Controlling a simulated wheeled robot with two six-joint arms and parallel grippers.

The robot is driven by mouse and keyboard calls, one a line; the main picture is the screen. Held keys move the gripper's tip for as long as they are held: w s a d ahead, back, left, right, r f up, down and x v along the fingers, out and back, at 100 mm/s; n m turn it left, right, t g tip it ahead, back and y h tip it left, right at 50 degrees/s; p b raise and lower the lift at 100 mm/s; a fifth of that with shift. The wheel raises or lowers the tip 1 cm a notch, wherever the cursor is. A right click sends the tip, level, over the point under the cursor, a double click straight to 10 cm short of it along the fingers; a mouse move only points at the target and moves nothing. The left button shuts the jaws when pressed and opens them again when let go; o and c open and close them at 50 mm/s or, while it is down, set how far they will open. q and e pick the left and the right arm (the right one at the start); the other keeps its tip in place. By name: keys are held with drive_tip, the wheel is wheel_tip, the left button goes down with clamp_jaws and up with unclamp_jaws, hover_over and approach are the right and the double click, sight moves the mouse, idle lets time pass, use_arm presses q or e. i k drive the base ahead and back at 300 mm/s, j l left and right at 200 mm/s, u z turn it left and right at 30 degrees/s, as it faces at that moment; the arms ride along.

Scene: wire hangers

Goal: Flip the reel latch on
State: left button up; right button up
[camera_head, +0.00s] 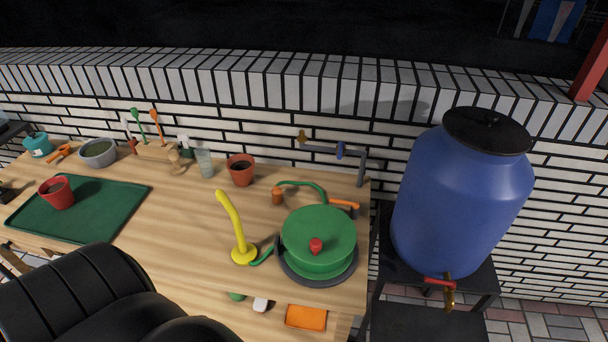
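A round green reel (318,240) lies flat on a dark round base at the right front of the wooden workbench. A red knob (316,245) stands on its top. A green hose (305,185) curves behind the reel, near an orange nozzle piece (344,204). A yellow upright lever-like piece (232,222) on a round yellow foot stands just left of the reel. I cannot tell which part is the latch or how it is set. Neither of my grippers is in view.
A blue barrel (460,200) with a red-handled tap stands right of the bench. A terracotta pot (241,171) and a glass (205,163) are behind. A green tray (95,210) with a red pot lies left.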

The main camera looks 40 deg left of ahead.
sight(355, 205)
drive_tip(key=u, duration=0.9)
drive_tip(key=k+l+z, duration=0.2)
drive_tip(key=l, duration=0.2)
drive_tip(key=i+j, duration=0.05)
drive_tip(key=i, duration=0.05)
